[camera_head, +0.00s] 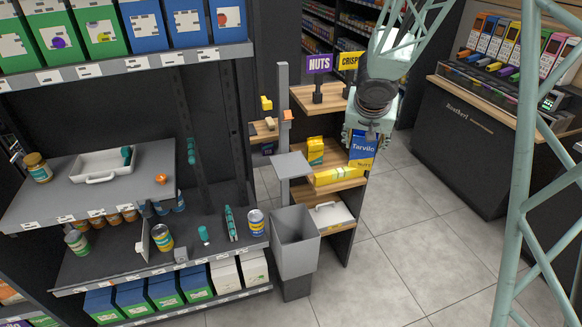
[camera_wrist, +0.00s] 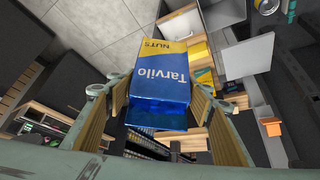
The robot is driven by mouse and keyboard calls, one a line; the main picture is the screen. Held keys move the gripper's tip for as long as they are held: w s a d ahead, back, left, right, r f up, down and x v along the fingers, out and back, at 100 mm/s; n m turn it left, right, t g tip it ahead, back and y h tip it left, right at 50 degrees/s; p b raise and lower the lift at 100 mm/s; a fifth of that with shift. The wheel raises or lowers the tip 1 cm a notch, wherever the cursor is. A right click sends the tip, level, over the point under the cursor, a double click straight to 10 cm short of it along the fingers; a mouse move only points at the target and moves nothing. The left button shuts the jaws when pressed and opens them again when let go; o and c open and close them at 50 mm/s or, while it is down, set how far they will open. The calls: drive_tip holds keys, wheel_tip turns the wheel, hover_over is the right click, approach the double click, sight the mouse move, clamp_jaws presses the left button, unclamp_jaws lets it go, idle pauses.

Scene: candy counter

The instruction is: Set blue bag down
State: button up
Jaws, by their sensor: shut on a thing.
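The blue bag (camera_head: 362,147) is a blue packet with a yellow band, marked "Tarvilo" and "Nuts". My gripper (camera_head: 366,132) is shut on it and points downward, with the bag hanging below the fingers at the right side of the small wooden shelf stand. In the wrist view the bag (camera_wrist: 163,84) sits between the two finger pads of my gripper (camera_wrist: 170,112), with its lettering facing the camera. The fingers hide part of its top. I cannot tell whether its bottom touches a shelf.
The stand's middle shelf (camera_head: 345,184) holds a yellow box (camera_head: 337,175) and a yellow packet (camera_head: 316,151). "NUTS" (camera_head: 318,64) and "CRISPS" signs stand on the top shelf (camera_head: 318,102). A grey bin (camera_head: 295,243) stands in front left. Floor is clear at right.

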drive_tip(key=s+a+f+n+y+b, duration=0.1)
drive_tip(key=a+f+n+b, duration=0.1)
drive_tip(key=a, duration=0.7)
drive_tip(key=s+a+f+n+y+b, duration=0.1)
drive_tip(key=a+f+n+b, duration=0.1)
drive_tip(key=a, duration=0.8)
drive_tip(key=s+a+f+n+y+b, duration=0.1)
drive_tip(key=a+f+n+y+b, duration=0.1)
drive_tip(key=a, duration=0.7)
drive_tip(key=shift+s+a+f+n+b, duration=0.25)
drive_tip(key=shift+n+b, duration=0.25)
drive_tip(key=shift+b, duration=0.55)
drive_tip(key=shift+d, duration=0.1)
drive_tip(key=shift+w+r+p, duration=0.1)
drive_tip(key=shift+p, duration=0.25)
drive_tip(key=w+d+p, duration=0.2)
drive_tip(key=w+p, duration=0.5)
drive_tip(key=w+d+f+p, duration=0.1)
drive_tip(key=w+d+p, duration=0.2)
drive_tip(key=w+p, duration=0.4)
drive_tip(key=shift+f+p, duration=0.25)
drive_tip(key=shift+p, duration=0.45)
drive_tip(key=shift+w, duration=0.15)
